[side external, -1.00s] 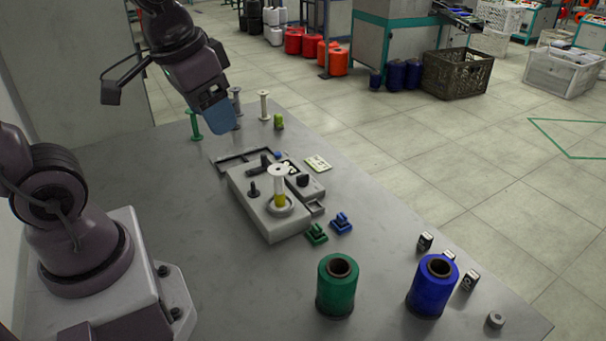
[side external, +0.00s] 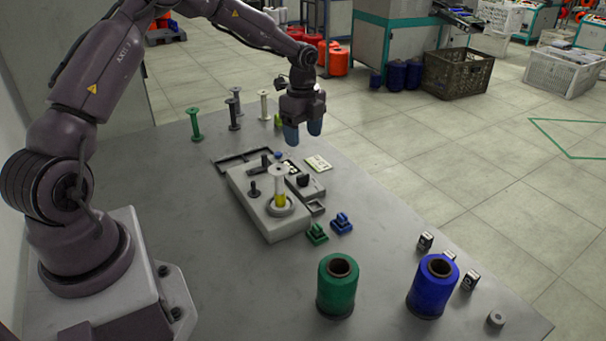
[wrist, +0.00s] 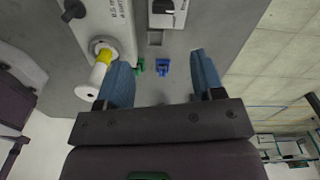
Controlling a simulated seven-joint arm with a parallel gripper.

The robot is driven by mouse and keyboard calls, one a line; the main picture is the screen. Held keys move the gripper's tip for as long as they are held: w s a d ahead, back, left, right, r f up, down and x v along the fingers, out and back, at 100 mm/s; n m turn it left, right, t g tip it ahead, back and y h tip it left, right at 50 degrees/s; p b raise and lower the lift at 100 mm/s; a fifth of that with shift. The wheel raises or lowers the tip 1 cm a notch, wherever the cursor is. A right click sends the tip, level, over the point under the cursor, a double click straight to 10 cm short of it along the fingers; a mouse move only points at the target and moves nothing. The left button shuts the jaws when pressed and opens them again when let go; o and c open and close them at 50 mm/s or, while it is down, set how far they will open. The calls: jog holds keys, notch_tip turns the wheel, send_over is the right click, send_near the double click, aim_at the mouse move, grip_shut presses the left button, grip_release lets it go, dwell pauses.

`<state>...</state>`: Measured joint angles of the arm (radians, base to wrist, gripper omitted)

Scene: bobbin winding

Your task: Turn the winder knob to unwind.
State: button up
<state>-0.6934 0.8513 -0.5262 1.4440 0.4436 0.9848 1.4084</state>
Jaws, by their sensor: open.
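The grey winder unit (side external: 262,212) sits mid-table. A white bobbin with yellow thread (side external: 279,188) stands upright on its round seat. A black knob (side external: 303,180) sits on the small box at the winder's right; what appears to be this knob shows at the top edge of the wrist view (wrist: 162,6). A black upright lever (side external: 254,188) stands on the winder's left part. My gripper (side external: 303,131) is open and empty, above and behind the knob, apart from it. In the wrist view its blue fingers (wrist: 160,68) are spread, with the bobbin beside the left finger.
Green (side external: 317,234) and blue clips (side external: 341,222) lie at the winder's front right. Large green (side external: 337,290) and blue spools (side external: 432,290) stand in front. Several thin bobbins (side external: 234,112) stand at the back. A white card (side external: 318,163) lies behind the knob box. The front left table is clear.

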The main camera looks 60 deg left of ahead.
aim_at(303, 175)
jog(key=f+m, duration=0.1)
jog(key=f, duration=0.7)
jog(key=f+m, duration=0.1)
jog(key=f, duration=0.3)
jog(key=shift+w+a+f+m, duration=0.15)
jog(key=shift+a+f+m, duration=0.05)
jog(key=shift+a+m, duration=0.1)
jog(key=shift+c, duration=0.3)
jog(key=c, duration=0.9)
